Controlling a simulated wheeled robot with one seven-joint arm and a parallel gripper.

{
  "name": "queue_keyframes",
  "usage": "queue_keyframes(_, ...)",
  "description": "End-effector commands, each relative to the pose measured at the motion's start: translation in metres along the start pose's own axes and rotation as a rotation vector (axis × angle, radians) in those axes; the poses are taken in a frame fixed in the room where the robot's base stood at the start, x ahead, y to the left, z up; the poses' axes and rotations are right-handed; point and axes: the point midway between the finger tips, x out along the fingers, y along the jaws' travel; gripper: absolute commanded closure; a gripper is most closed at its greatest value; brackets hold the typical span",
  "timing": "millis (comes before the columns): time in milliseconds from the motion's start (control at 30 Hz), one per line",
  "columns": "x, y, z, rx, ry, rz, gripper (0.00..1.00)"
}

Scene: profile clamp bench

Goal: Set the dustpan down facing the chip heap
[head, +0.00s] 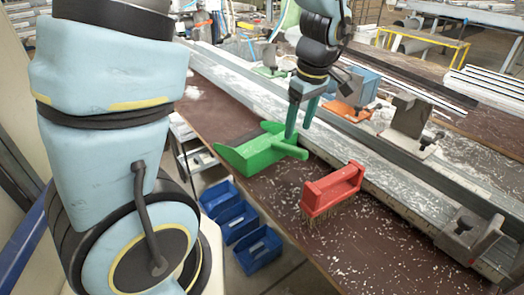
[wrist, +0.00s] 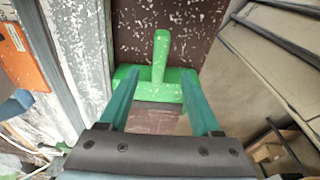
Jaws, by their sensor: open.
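The green dustpan (head: 250,153) lies on the brown bench top near its left edge, its handle pointing right, toward the red brush. In the wrist view the dustpan (wrist: 150,92) shows between my fingers, with its handle pointing up the picture. My gripper (head: 299,130) is open, its teal fingers pointing down just above or beside the dustpan's handle end. In the wrist view my gripper (wrist: 158,78) has its fingers apart on either side of the pan; I cannot tell whether they touch it. White chips are scattered on the bench; no distinct heap is clear.
A red brush (head: 332,188) stands bristles down in front of the dustpan. Long metal profiles (head: 380,165) with clamps (head: 472,235) run along the bench's right side. Blue bins (head: 240,225) sit below the bench's left edge. The near bench top is otherwise open.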

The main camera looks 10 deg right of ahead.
Motion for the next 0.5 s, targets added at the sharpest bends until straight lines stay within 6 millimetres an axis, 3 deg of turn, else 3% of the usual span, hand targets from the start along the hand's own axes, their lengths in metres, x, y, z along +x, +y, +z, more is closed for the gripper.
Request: queue_keyframes(500,0.071,0.000,0.001,0.001,0.000,0.000,0.35)
